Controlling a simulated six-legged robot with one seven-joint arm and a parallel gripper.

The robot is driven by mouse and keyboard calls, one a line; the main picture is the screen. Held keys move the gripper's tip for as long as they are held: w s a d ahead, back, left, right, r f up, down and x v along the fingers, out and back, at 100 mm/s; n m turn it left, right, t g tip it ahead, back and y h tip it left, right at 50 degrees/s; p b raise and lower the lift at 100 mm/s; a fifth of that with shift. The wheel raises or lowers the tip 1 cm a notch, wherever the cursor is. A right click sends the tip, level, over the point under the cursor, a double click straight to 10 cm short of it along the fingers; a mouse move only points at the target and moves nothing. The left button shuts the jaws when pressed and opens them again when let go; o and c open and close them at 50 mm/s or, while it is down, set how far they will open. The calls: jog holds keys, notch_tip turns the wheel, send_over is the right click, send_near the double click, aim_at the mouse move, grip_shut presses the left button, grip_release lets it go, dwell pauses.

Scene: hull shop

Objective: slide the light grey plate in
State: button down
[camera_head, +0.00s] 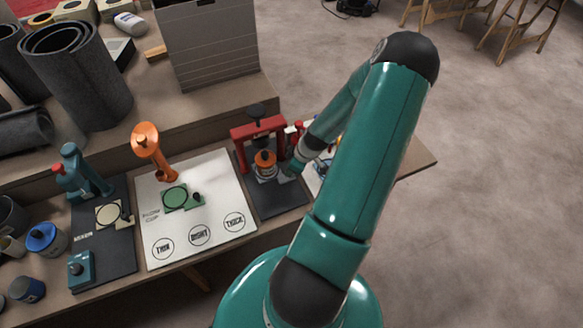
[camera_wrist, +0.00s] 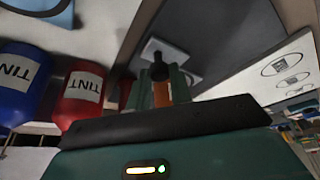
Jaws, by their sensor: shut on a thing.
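The light grey plate (camera_head: 284,178) shows in part beside the orange cup (camera_head: 265,158), under the red press frame (camera_head: 259,128). In the wrist view the plate (camera_wrist: 178,54) lies on the dark base, with a black knob standing up from it. My gripper (camera_head: 293,169) comes in from the right, low at the press. In the wrist view its green fingers (camera_wrist: 162,88) are shut at the knob, with an orange part showing between them. The fingers and arm hide some of the plate; how far it sits in the press is unclear.
A white board (camera_head: 218,180) with a green plate (camera_head: 176,198) lies left of the press. Red (camera_wrist: 82,92) and blue (camera_wrist: 22,84) tint cans stand close to my gripper. Bare floor lies right of the bench.

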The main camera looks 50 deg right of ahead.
jog(key=shift+w+d, duration=0.6)
jog(key=shift+w, duration=0.35)
jog(key=shift+w+d, duration=0.55)
jog(key=shift+w, duration=0.35)
jog(key=c, duration=1.3)
grip_release()
jog(key=shift+w, duration=0.15)
jog(key=v, duration=1.4)
jog(key=shift+a, duration=0.1)
